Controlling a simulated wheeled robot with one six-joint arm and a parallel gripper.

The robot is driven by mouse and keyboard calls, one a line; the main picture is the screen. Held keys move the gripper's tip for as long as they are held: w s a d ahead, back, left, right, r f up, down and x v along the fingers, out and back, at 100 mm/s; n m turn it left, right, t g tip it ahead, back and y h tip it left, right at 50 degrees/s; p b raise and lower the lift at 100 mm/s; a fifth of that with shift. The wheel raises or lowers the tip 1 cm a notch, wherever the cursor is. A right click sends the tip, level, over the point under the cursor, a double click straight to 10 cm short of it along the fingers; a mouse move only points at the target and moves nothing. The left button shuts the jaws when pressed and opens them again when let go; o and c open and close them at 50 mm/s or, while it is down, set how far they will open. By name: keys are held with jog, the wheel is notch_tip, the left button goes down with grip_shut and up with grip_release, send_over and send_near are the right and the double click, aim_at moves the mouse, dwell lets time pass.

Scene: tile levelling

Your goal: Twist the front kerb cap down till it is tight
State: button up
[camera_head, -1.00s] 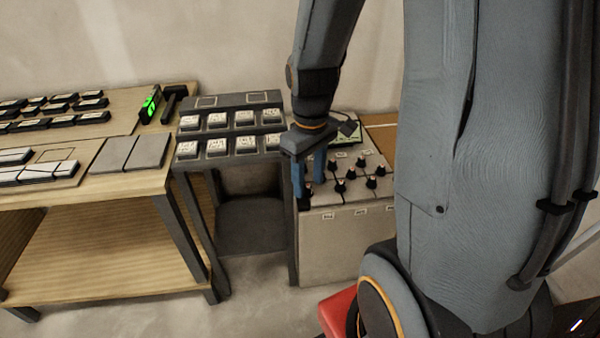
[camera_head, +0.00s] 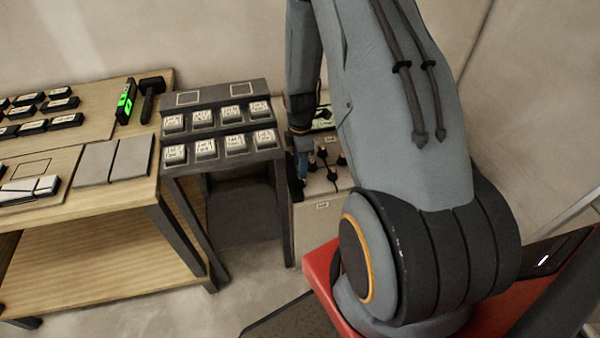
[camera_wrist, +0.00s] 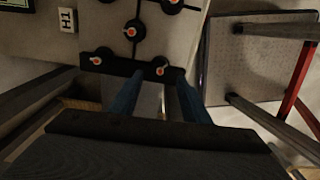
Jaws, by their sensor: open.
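Several black caps with red-and-white tips stand on a pale block (camera_head: 320,218). In the wrist view, two caps sit on a dark strip along the block's edge: one at the left (camera_wrist: 97,60) and one at the right (camera_wrist: 160,68). Another cap (camera_wrist: 133,30) stands further in. I cannot tell for sure which is the front kerb cap. My gripper (camera_wrist: 158,88) is open, its blue fingers apart, with the right edge cap showing just beyond their tips. In the head view my gripper (camera_head: 300,166) is over the block's left side. Contact with a cap cannot be seen.
A dark stepped rack (camera_head: 217,92) with several labelled pieces stands left of the block. A wooden bench (camera_head: 100,215) further left holds grey tiles (camera_head: 131,158), a black mallet (camera_head: 150,95) and a green-lit level (camera_head: 126,101).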

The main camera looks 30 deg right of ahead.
jog(key=shift+f+p, duration=0.4)
jog(key=shift+f, duration=2.3)
jog(key=c, duration=1)
jog(key=shift+c, duration=0.2)
jog(key=shift+m, duration=0.3)
jog(key=shift+m+b, duration=0.45)
jog(key=shift+m, duration=2.25)
jog(key=o, duration=1)
